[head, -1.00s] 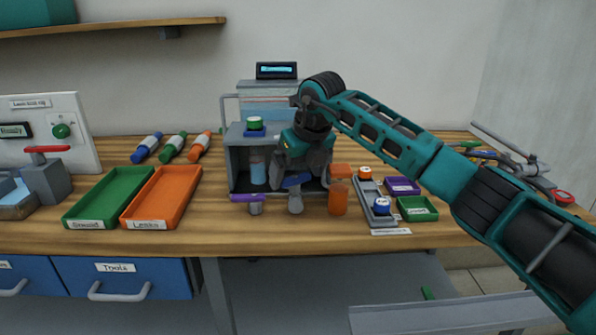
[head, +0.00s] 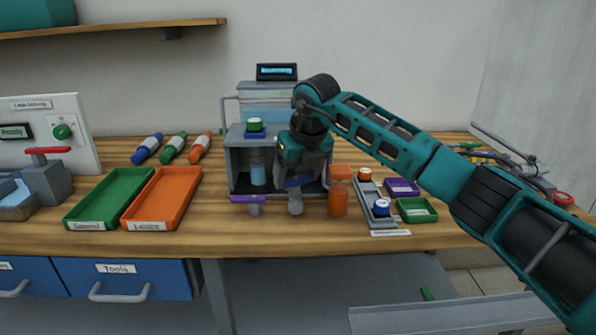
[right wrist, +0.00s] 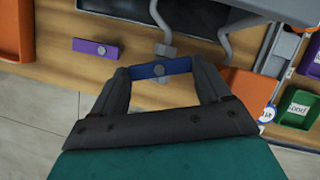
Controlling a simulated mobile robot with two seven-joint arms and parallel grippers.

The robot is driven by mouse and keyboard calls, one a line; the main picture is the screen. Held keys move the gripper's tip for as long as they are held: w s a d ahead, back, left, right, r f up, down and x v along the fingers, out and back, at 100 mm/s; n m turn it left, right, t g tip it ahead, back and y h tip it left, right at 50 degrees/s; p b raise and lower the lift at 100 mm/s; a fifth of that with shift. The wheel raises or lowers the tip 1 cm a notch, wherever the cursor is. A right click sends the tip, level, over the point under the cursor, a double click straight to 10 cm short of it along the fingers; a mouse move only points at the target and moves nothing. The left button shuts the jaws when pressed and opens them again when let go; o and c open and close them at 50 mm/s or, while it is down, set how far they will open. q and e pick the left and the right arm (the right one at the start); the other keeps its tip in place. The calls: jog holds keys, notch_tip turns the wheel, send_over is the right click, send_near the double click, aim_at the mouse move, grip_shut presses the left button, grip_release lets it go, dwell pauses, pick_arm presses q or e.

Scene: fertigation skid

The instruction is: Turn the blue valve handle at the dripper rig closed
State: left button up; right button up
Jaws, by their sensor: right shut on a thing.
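The blue valve handle (head: 297,182) sits on a grey valve at the front of the grey dripper rig (head: 238,171). In the right wrist view the blue handle (right wrist: 160,69) spans between my two fingers, with a round pivot near its middle. My right gripper (head: 302,181) reaches down from above and is shut on this handle; it also shows in the right wrist view (right wrist: 163,72). In the head view my gripper hides part of the handle and the rig's right side. My left gripper is not in view.
Green (head: 75,213) and orange (head: 132,216) trays lie further left. A grey strip with bottles (head: 367,190) and small bins lie to the right.

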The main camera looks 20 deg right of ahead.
jog(key=m+h, duration=0.1)
jog(key=m, duration=0.2)
jog(key=shift+a+p, duration=0.15)
jog(key=shift+p, duration=0.15)
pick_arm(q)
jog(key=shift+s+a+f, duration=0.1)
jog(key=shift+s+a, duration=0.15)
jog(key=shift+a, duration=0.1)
pick_arm(e)
jog(key=shift+m+h, duration=0.4)
jog(key=shift+m, duration=0.3)
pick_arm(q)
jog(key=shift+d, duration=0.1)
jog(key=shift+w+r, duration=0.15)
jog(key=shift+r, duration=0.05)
pick_arm(e)
jog(key=o, duration=1)
pick_arm(q)
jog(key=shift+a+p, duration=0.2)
jog(key=shift+p, duration=0.15)
pick_arm(e)
jog(key=v, duration=1.3)
jog(key=shift+w+a, duration=0.15)
jog(key=shift+w, duration=0.05)
